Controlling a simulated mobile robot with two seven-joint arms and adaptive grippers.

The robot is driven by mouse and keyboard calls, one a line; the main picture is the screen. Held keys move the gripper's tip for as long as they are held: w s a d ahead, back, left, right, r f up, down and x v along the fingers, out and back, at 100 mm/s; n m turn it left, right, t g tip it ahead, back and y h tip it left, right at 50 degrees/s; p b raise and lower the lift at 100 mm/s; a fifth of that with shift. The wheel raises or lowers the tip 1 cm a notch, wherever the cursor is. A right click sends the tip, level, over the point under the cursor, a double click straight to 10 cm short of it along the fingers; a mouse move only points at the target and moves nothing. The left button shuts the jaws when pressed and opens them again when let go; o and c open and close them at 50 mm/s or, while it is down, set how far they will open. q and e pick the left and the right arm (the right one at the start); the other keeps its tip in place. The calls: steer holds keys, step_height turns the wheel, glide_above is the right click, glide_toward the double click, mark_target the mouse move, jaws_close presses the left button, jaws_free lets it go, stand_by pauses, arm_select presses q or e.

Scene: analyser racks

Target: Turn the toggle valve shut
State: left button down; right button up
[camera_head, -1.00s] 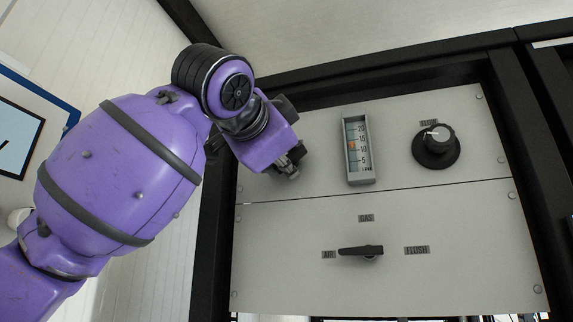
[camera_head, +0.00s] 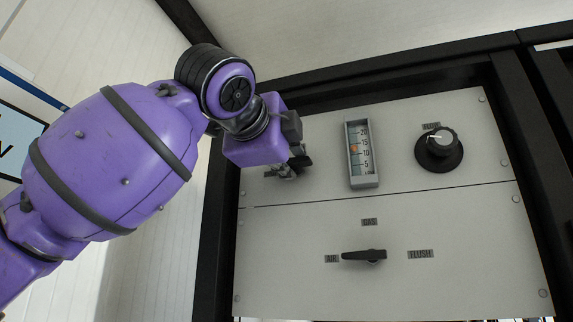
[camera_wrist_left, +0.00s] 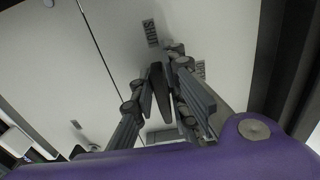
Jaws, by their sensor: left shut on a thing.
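My left gripper (camera_wrist_left: 163,95) is shut on the dark lever (camera_wrist_left: 160,88) of the toggle valve, which stands between its fingers in the left wrist view. A label reading SHUT (camera_wrist_left: 150,32) is on the panel just beyond the lever's far end. A second label (camera_wrist_left: 200,69), hard to read, is beside the right finger. In the head view my left gripper (camera_head: 291,168) is at the left of the upper panel and hides the valve. My right gripper is not in view.
The upper panel also has a flow gauge (camera_head: 361,154) and a round black knob (camera_head: 439,149). The lower panel has a black selector handle (camera_head: 364,256) between AIR and FLUSH labels, under GAS. A black frame post (camera_head: 213,240) stands left of the panels.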

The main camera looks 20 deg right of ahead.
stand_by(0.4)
arm_select(q)
steer(key=c, duration=1.8)
jaws_free()
steer(key=v, duration=0.7)
steer(key=shift+s+a, duration=0.15)
steer(key=shift+s, duration=0.1)
